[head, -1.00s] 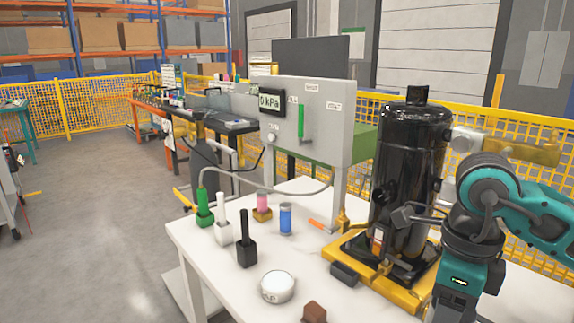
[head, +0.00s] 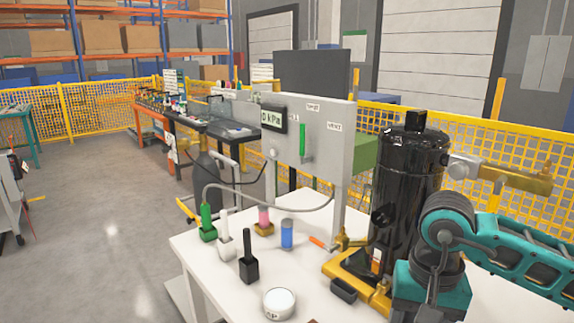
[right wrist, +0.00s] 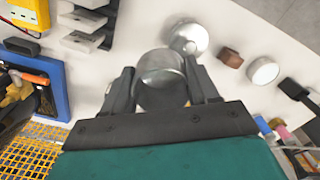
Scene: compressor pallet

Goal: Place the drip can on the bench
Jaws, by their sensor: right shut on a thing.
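A silver metal can (right wrist: 160,68), which I take as the drip can, is between the two dark fingers of my right gripper (right wrist: 161,84) in the right wrist view. The fingers are shut on its sides. It is over the white bench (right wrist: 228,25); I cannot tell whether its base touches the top. In the head view the bench (head: 215,262) shows, with my teal right arm at the right; the gripper and can are below the frame. My left gripper is not in view.
In the right wrist view, a round silver thing (right wrist: 188,37), a brown block (right wrist: 230,57) and a white round cap (right wrist: 262,71) are close by. In the head view, a black compressor (head: 408,190) stands on a yellow base, with small coloured tools (head: 248,262) left of it.

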